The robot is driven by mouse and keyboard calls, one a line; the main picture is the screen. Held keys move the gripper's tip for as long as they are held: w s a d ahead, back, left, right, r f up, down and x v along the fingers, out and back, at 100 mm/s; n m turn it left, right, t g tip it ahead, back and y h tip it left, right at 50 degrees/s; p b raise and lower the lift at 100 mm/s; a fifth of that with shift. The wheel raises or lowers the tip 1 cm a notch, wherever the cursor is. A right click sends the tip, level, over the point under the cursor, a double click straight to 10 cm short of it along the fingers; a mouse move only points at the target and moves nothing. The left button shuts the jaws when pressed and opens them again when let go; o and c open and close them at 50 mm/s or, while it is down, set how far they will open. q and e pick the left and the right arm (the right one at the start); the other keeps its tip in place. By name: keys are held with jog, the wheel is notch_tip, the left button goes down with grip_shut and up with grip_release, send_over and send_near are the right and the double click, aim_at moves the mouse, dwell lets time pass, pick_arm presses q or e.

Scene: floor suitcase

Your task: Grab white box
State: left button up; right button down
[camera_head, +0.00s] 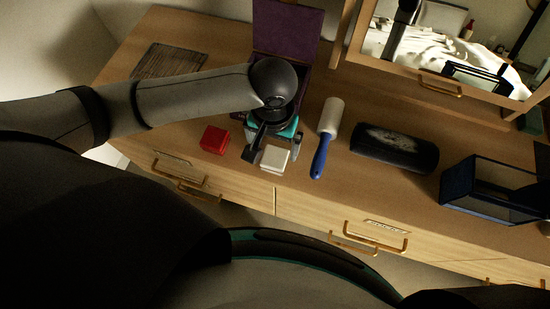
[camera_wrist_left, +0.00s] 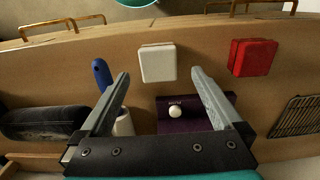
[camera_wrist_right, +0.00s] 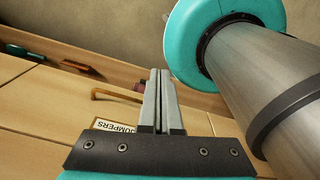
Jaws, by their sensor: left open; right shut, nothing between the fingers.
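A small white box (camera_head: 275,158) sits on the wooden dresser top near its front edge. It also shows in the left wrist view (camera_wrist_left: 158,63), upright and centred beyond the fingertips. My left gripper (camera_head: 268,140) is above the dresser, right behind the white box in the head view. In the left wrist view its fingers (camera_wrist_left: 158,78) are wide apart with nothing between them, and the box lies ahead of the gap. My right gripper (camera_wrist_right: 160,72) is shut and empty in front of the drawer fronts. It is not seen in the head view.
A red box (camera_head: 214,140) lies left of the white box. A blue-handled lint roller (camera_head: 326,140), a black case (camera_head: 394,147) and a dark blue glass-sided box (camera_head: 470,186) are to the right. An open purple box (camera_head: 285,30) stands behind my left gripper. Drawer handles (camera_head: 375,236) project from the front.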

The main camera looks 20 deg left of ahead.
aim_at(275, 157)
pick_arm(q)
notch_tip(275, 157, down, 7)
jog(key=shift+w+d+r+b, duration=0.15)
jog(key=shift+b, duration=0.6)
jog(key=c, duration=1.3)
jog(key=shift+c, duration=0.2)
jog(key=shift+r, duration=0.15)
